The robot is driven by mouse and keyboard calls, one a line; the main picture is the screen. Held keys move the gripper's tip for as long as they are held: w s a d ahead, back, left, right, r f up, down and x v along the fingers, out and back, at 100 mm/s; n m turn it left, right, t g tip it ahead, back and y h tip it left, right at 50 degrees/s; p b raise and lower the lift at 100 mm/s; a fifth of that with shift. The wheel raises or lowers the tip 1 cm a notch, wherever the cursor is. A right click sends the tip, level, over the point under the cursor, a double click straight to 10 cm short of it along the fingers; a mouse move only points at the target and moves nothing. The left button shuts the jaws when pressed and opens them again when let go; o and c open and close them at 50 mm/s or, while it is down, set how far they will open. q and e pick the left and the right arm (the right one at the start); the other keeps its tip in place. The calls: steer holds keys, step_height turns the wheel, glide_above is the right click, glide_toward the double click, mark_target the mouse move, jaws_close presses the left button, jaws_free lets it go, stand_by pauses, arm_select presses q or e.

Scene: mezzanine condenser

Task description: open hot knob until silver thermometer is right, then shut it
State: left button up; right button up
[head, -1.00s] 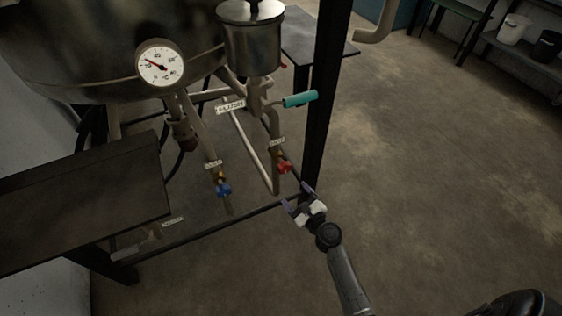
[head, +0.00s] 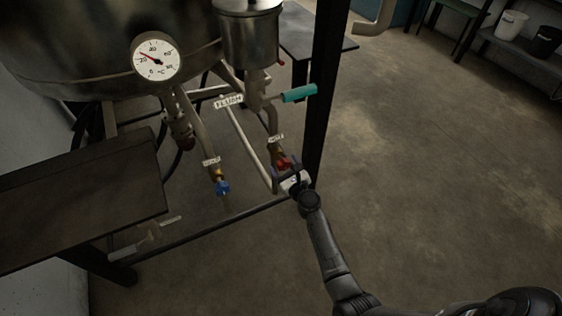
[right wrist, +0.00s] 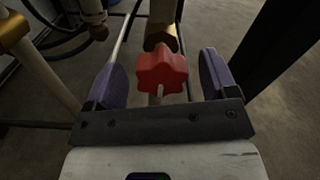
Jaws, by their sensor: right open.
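The red hot knob (head: 284,162) sits on a pipe with a small tag above it in the head view. In the right wrist view the red star-shaped knob (right wrist: 162,70) is between the two purple fingers, with a gap on each side. My right gripper (head: 284,174) is open around the knob and apart from it; its fingers also show in the right wrist view (right wrist: 162,78). The silver-rimmed thermometer (head: 156,58) is on the large metal vessel, its red needle pointing up and left, near 20. My left gripper is not in view.
A blue knob (head: 222,187) sits on a pipe to the left. A teal lever (head: 299,93) by a FLUSH tag (head: 228,102) sticks out above. A black post (head: 325,90) stands close right of the red knob. Open floor lies to the right.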

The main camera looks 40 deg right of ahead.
mark_target(285, 166)
steer(key=shift+x, duration=1)
steer(key=shift+w+d+b, duration=0.15)
steer(key=shift+w+b, duration=0.2)
steer(key=shift+w, duration=0.2)
steer(key=shift+c, duration=1.2)
steer(key=c, duration=0.7)
